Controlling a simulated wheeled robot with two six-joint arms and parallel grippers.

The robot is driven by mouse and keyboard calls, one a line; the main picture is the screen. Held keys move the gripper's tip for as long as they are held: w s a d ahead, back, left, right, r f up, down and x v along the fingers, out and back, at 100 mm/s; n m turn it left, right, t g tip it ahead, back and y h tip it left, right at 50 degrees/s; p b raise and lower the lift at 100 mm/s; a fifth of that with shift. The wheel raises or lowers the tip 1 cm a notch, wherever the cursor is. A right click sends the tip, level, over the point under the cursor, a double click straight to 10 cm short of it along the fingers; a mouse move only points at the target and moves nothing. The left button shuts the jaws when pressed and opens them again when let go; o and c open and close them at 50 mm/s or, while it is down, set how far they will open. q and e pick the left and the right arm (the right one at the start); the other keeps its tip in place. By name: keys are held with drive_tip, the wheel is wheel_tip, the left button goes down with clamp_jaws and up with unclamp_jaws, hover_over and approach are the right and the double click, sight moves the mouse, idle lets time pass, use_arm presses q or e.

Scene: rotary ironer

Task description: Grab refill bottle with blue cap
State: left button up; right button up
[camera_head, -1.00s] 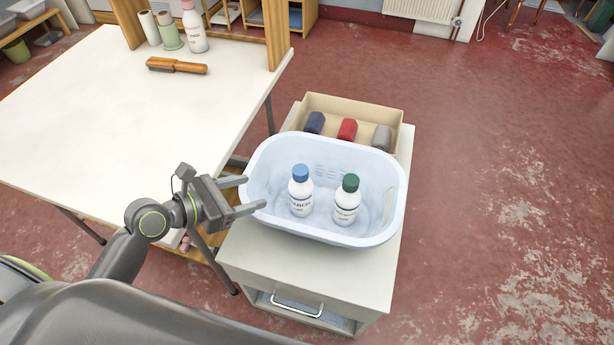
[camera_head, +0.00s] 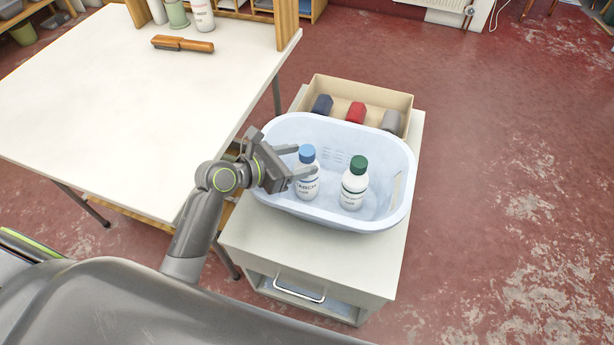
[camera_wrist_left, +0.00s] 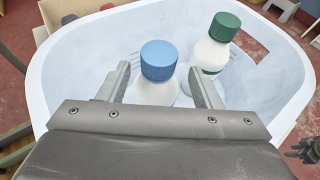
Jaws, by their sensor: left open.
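The white refill bottle with the blue cap (camera_head: 308,183) stands upright in the left part of a pale blue basket (camera_head: 280,211). A similar white bottle with a green cap (camera_head: 354,187) stands to its right. My left gripper (camera_head: 299,161) is open at the blue-capped bottle. In the left wrist view the blue-capped bottle (camera_wrist_left: 155,90) shows between the two fingers, just below its cap; I cannot tell whether they touch it. The green-capped bottle (camera_wrist_left: 212,50) is beyond the right finger. My right gripper is not seen in the head view.
The basket stands on a white drawer cabinet (camera_head: 300,257). Behind it a cardboard box (camera_head: 385,95) holds dark blue, red and grey rolls. A white table (camera_head: 110,100) with a wooden-handled brush (camera_head: 182,44) is at the left. Red floor is open at the right.

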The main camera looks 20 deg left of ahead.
sight(314, 154)
use_arm(q)
drive_tip(key=b+x, duration=0.1)
drive_tip(key=x, duration=0.3)
drive_tip(key=shift+w+a+r, duration=0.1)
drive_tip(key=shift+r, duration=0.1)
drive_tip(key=shift+w+d+f, duration=0.15)
drive_tip(key=shift+w+d, duration=0.2)
drive_tip(key=shift+w, duration=0.05)
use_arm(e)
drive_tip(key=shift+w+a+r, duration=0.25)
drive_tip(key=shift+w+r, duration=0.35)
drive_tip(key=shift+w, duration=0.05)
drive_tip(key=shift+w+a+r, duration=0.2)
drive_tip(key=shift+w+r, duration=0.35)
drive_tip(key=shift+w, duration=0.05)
use_arm(q)
clamp_jaws()
